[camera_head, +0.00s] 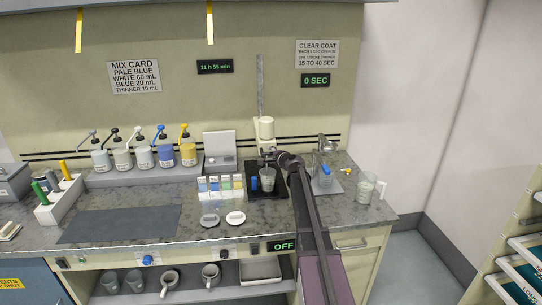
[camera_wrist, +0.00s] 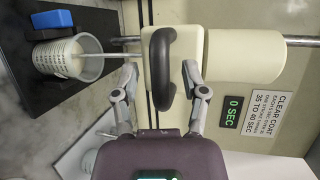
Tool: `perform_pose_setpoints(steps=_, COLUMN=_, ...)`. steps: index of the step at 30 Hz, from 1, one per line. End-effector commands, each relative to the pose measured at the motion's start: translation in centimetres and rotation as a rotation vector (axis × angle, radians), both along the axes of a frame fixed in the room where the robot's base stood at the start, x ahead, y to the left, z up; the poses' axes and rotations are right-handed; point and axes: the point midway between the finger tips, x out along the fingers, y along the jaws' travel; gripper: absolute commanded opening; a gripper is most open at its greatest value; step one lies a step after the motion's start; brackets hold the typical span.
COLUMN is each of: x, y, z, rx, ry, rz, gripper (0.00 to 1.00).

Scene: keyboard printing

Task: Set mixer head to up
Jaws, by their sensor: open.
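The mixer is a cream head (camera_head: 264,128) on an upright metal pole (camera_head: 260,85) at the back of the bench. In the wrist view the cream head (camera_wrist: 240,56) carries a black loop handle (camera_wrist: 167,42). A thin shaft reaches from the head into a graduated cup (camera_wrist: 60,58); the cup also shows in the head view (camera_head: 267,180), on the mixer's black base (camera_head: 283,187). The head sits low on the pole. My gripper (camera_wrist: 160,68) is open, its fingers on either side of the handle with visible gaps. In the head view my gripper (camera_head: 270,158) partly hides the mixer.
Small colour-marked containers (camera_head: 220,186) and white lids (camera_head: 236,217) stand left of the mixer. A stand with a blue item (camera_head: 326,170) and a cup of pale liquid (camera_head: 366,186) are at right. A dark mat (camera_head: 120,225) lies bare at left.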

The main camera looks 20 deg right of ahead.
Motion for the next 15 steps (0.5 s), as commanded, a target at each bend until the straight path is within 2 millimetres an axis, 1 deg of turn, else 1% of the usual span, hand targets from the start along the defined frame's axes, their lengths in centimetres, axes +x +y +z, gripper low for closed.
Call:
perform_pose_setpoints(steps=6, x=-0.01, y=0.02, z=0.01, rx=0.0, ry=0.0, rz=0.0, gripper=0.57)
perform_pose_setpoints(steps=7, x=-0.01, y=0.01, z=0.01, rx=0.0, ry=0.0, rz=0.0, gripper=0.51)
perform_pose_setpoints(steps=8, x=-0.01, y=0.01, z=0.01, rx=0.0, ry=0.0, rz=0.0, gripper=0.42)
perform_pose_setpoints(steps=9, x=-0.01, y=0.01, z=0.01, rx=0.0, ry=0.0, rz=0.0, gripper=0.3)
perform_pose_setpoints(steps=11, x=-0.02, y=0.01, z=0.01, rx=0.0, ry=0.0, rz=0.0, gripper=0.12)
perform_pose_setpoints(steps=12, x=-0.02, y=0.01, z=0.01, rx=0.0, ry=0.0, rz=0.0, gripper=0.0)
perform_pose_setpoints(steps=15, x=-0.02, y=0.0, z=0.0, rx=0.0, ry=0.0, rz=0.0, gripper=0.0)
